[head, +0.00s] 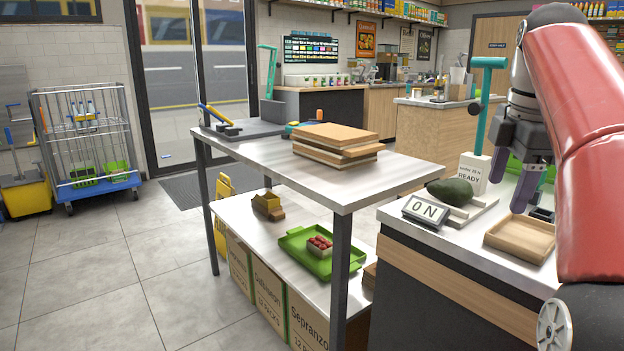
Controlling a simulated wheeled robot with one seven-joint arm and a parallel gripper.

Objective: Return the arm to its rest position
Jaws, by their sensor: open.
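My red arm reaches in from the right side of the head view. My gripper (510,192) points down over the right-hand counter, with its purple fingers apart. I see nothing held between them. It is above and behind a small wooden tray (520,238), which looks empty. A dark green avocado (450,191) lies on a pale slatted stand (468,213) to the left of the fingers. Part of the counter behind the gripper is hidden by the arm.
A teal post (482,110) rises behind. Open tiled floor (90,265) lies farther left.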

